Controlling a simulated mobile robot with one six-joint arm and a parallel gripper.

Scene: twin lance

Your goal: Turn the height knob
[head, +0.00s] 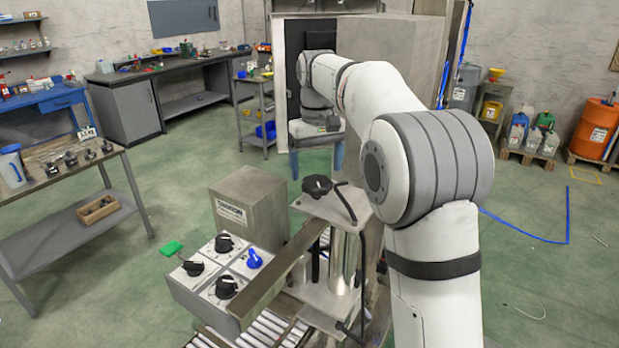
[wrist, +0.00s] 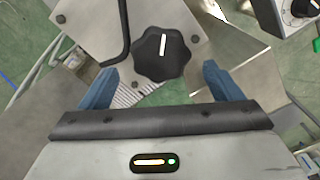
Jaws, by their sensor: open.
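A black lobed knob (head: 317,186) with a white mark sits on top of a metal plate (head: 352,205) on the machine. I take it to be the height knob. In the wrist view the knob (wrist: 162,54) shows its white line nearly upright in the picture. My gripper (head: 316,168) is open, its blue fingers pointing down near the knob. In the wrist view the knob lies between and just ahead of the spread fingertips (wrist: 160,72), with a gap on each side. I see no contact.
A bent black rod (wrist: 120,35) rises from the plate beside the knob. A control box (head: 210,280) with several black knobs and one blue knob (head: 254,259) stands at the front left. A metal box (head: 250,205) stands behind it. Roller conveyor (head: 265,330) runs below.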

